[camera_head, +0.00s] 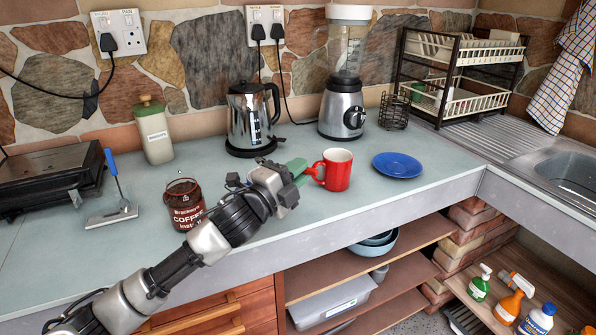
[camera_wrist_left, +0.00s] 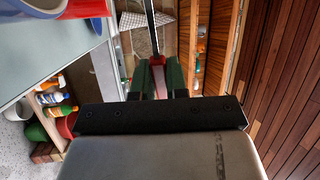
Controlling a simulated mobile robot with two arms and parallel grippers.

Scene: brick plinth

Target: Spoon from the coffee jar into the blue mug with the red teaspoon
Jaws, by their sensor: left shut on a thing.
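The dark coffee jar (camera_head: 186,218), labelled COFFEE, stands upright on the counter, left of my left gripper. My right gripper is not in view.
A blue plate (camera_head: 398,165) lies right of the mug. A kettle (camera_head: 252,120), a blender (camera_head: 343,105) and a green-lidded canister (camera_head: 154,135) stand behind. Open shelves (camera_head: 370,290) are below the counter edge.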

